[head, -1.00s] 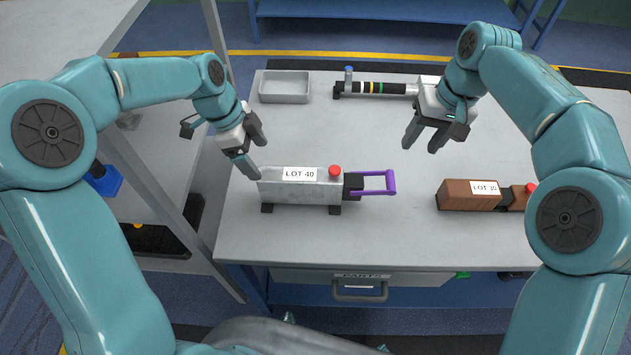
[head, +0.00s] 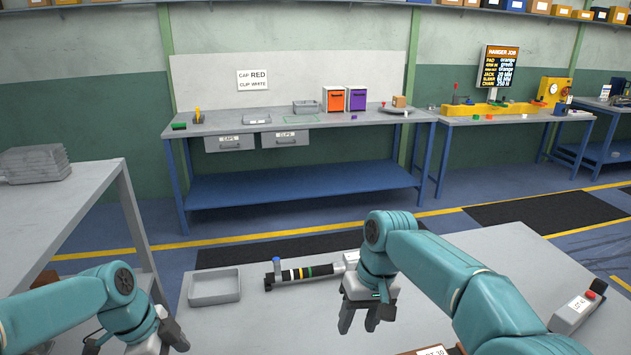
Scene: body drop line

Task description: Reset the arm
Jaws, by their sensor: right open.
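My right gripper (head: 358,318) hangs open and empty over the near table (head: 500,262), fingers pointing down. Its arm comes in from the right. My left gripper (head: 168,338) is low at the left, cut by the bottom edge of the picture, so its jaws do not show clearly.
A grey tray (head: 214,300) is on the table between the arms. A grey block with a red button (head: 575,310) lies at right. A brown block (head: 432,351) shows at the bottom edge. A grey shelf (head: 88,205) stands left. A workbench (head: 290,125) stands at the back.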

